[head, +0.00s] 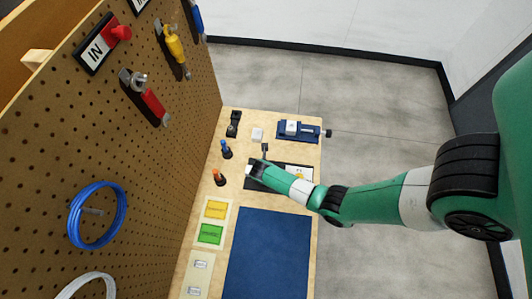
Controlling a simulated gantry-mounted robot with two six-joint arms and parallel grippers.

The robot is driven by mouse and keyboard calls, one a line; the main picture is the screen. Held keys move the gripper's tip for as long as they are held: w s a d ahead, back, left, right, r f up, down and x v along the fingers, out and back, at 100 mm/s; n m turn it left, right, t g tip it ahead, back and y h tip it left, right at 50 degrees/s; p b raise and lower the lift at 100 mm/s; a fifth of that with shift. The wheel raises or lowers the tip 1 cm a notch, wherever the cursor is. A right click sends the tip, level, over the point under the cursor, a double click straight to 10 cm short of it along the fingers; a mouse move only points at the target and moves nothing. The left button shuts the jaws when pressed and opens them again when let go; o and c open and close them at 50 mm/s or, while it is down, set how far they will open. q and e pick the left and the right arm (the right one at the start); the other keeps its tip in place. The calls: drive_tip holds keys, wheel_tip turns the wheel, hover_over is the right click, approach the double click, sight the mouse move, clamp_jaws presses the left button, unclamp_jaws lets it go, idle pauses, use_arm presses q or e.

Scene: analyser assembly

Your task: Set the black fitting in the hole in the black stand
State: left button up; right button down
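One arm comes in from the right, and I take it as my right arm. Its gripper (262,158) is small and dark, low over the left part of a dark plate. A thin dark piece sticks up there; I cannot tell whether it is a finger or the black fitting. Whether the gripper is open or shut does not show. A black object (234,122) at the far left corner of the bench may be the black stand; its hole cannot be made out. The black fitting is not clearly identifiable. My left gripper is not in view.
The dark plate (253,183) carries a white part. A blue vise (309,135) and a white block (257,134) stand at the back. Blue (226,150) and orange (219,177) pieces stand near the pegboard (150,165). A blue mat (268,255) lies clear in front.

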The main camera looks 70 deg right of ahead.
drive_tip(key=shift+f, duration=0.1)
idle(0.7)
drive_tip(key=shift+c, duration=2.4)
unclamp_jaws()
drive_tip(key=shift+o, duration=0.2)
drive_tip(key=o, duration=0.4)
drive_tip(key=shift+o, duration=0.2)
drive_tip(key=shift+p, duration=0.35)
wheel_tip(320, 180, up, 7)
drive_tip(key=p, duration=0.7)
drive_tip(key=shift+p, duration=0.3)
